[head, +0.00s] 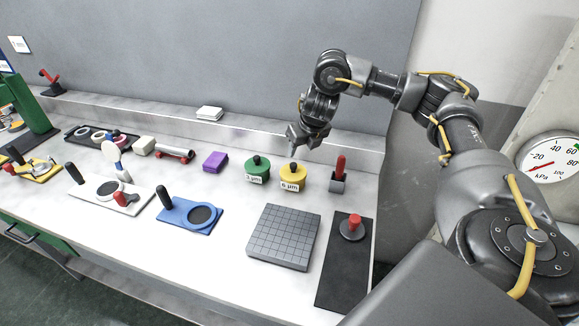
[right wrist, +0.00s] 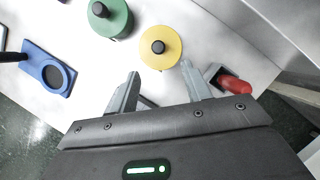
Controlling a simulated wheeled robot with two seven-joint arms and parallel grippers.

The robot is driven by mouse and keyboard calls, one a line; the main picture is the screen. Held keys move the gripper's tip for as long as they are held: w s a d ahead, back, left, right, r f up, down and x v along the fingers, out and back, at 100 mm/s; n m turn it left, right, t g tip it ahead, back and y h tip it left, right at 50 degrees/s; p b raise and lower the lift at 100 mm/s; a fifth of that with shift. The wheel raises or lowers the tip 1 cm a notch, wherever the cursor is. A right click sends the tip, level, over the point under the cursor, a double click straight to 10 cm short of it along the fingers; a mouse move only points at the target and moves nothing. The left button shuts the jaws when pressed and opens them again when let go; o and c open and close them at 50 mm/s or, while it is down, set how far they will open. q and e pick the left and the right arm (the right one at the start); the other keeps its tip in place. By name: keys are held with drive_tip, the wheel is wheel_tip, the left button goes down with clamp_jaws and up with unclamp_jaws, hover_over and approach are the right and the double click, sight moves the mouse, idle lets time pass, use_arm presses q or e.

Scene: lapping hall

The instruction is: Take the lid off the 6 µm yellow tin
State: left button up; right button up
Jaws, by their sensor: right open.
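The yellow tin (head: 292,179) stands on the white bench, with a "6 µm" label on its front. Its yellow lid (right wrist: 172,40) has a black knob (right wrist: 158,47) on top and sits on the tin. My right gripper (head: 293,150) hangs above the tin, near its knob, with air between them. In the right wrist view its two fingers (right wrist: 160,80) are apart and empty, and the lid shows just beyond the fingertips. My left gripper is in neither view.
A green tin (head: 257,169) labelled 3 µm stands close left of the yellow one. A red-handled tool in a grey holder (head: 338,184) stands close right. A grooved grey plate (head: 283,238) lies in front.

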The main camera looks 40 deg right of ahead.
sight(294, 164)
drive_tip(key=x, duration=0.2)
drive_tip(key=b+x, duration=0.1)
drive_tip(key=shift+a+f, duration=0.25)
drive_tip(key=shift+w+d+f, duration=0.1)
drive_tip(key=shift+w+f, duration=0.7)
drive_tip(key=shift+f, duration=0.3)
drive_tip(key=shift+s+d, duration=0.1)
drive_tip(key=shift+p+x, duration=0.4)
drive_tip(key=shift+x, duration=2.15)
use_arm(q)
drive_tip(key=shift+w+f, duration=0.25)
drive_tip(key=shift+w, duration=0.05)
use_arm(e)
drive_tip(key=shift+d, duration=0.1)
drive_tip(key=shift+c, duration=0.2)
clamp_jaws()
